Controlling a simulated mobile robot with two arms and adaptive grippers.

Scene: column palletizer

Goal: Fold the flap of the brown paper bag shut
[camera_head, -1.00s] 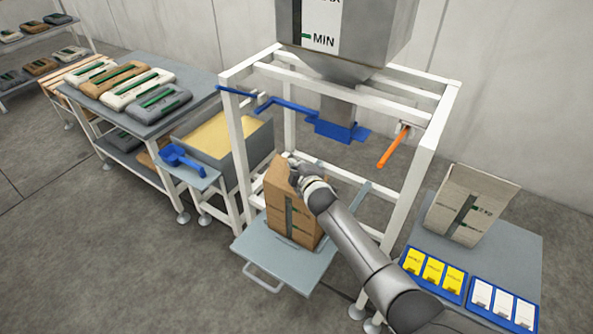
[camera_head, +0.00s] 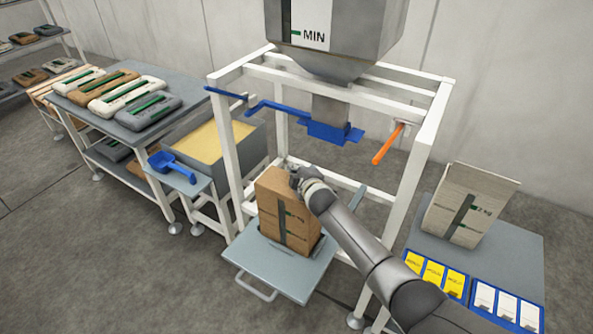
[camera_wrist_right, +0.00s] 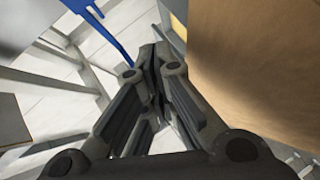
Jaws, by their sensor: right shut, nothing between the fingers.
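The brown paper bag (camera_head: 285,212) stands upright on the grey pull-out tray (camera_head: 262,262) under the hopper. Its front carries a dark green stripe and label. Its top looks folded over, partly hidden by my right gripper (camera_head: 296,172), which is at the bag's upper right. In the right wrist view the right gripper (camera_wrist_right: 155,60) is shut and empty, and the bag's brown side (camera_wrist_right: 255,70) fills the right, close beside the fingers. I cannot tell whether they touch. My left gripper is not in view.
White frame posts (camera_head: 417,165) surround the bag. Blue spout (camera_head: 335,130) and orange handle (camera_head: 389,145) are above. A second paper bag (camera_head: 468,205) stands on the right table with yellow and white card trays (camera_head: 455,285). A blue scoop (camera_head: 172,165) lies left.

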